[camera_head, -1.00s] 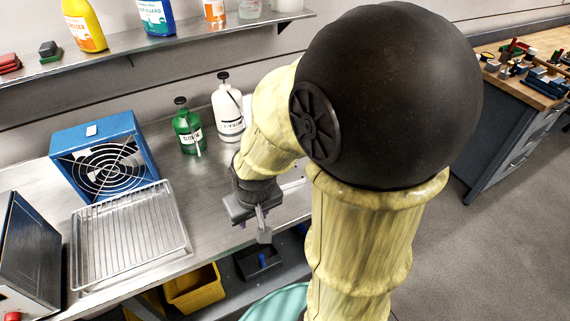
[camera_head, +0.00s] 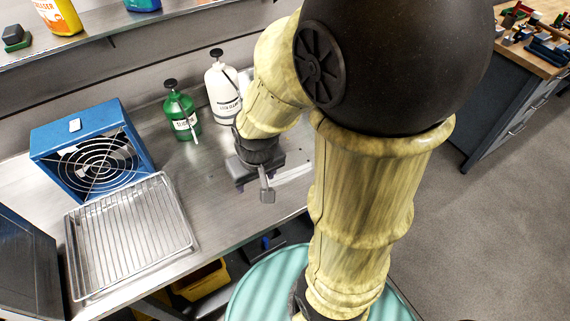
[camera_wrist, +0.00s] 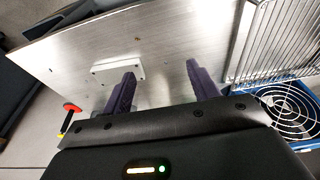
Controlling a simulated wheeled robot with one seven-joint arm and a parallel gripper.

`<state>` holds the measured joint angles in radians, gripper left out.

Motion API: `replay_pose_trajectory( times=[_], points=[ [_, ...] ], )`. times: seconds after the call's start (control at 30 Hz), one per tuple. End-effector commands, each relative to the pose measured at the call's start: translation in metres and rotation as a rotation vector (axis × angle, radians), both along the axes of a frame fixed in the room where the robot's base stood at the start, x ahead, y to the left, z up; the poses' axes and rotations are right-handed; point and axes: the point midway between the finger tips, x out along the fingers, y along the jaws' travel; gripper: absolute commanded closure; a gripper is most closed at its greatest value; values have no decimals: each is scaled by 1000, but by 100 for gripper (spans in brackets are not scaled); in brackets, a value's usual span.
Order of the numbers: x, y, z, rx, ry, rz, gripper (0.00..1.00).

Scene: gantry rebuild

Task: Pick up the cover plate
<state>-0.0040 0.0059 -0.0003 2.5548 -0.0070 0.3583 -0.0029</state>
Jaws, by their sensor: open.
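The cover plate (camera_wrist: 115,72) is a pale flat rectangle with small dark holes. In the wrist view it lies on the metal bench top (camera_wrist: 165,35). My gripper (camera_wrist: 160,69) is open and empty, with its two dark fingers apart. The left finger overlaps the right end of the plate in the picture, and the plate is not between the fingers. I cannot tell the height of the fingers above the bench. In the head view my gripper (camera_head: 262,184) hangs over the bench near its front edge. My arm and gripper largely hide the plate there.
A wire rack (camera_head: 130,235) and a blue fan unit (camera_head: 92,150) stand on the left of the bench. A green bottle (camera_head: 181,112) and a white bottle (camera_head: 222,92) stand behind my gripper. A red-handled tool (camera_wrist: 71,108) shows in the wrist view.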

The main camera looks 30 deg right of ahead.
Motion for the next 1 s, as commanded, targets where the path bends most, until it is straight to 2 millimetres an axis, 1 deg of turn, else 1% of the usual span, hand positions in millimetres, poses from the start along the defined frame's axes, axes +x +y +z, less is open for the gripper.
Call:
replay_pose_trajectory(
  times=[0.03,0.13,0.27,0.47,0.67,0.8,0.9,1.0],
  points=[
    [2,1,-2,-7,14,20,30],
    [6,4,-10,-37,74,94,11],
    [15,9,-26,-116,210,270,11],
    [35,10,-55,-304,464,591,11],
    [65,9,-79,-537,708,878,11],
    [92,14,-94,-730,870,1050,11],
    [111,21,-101,-871,974,1145,11],
    [126,28,-107,-983,1046,1206,11]
  ],
)
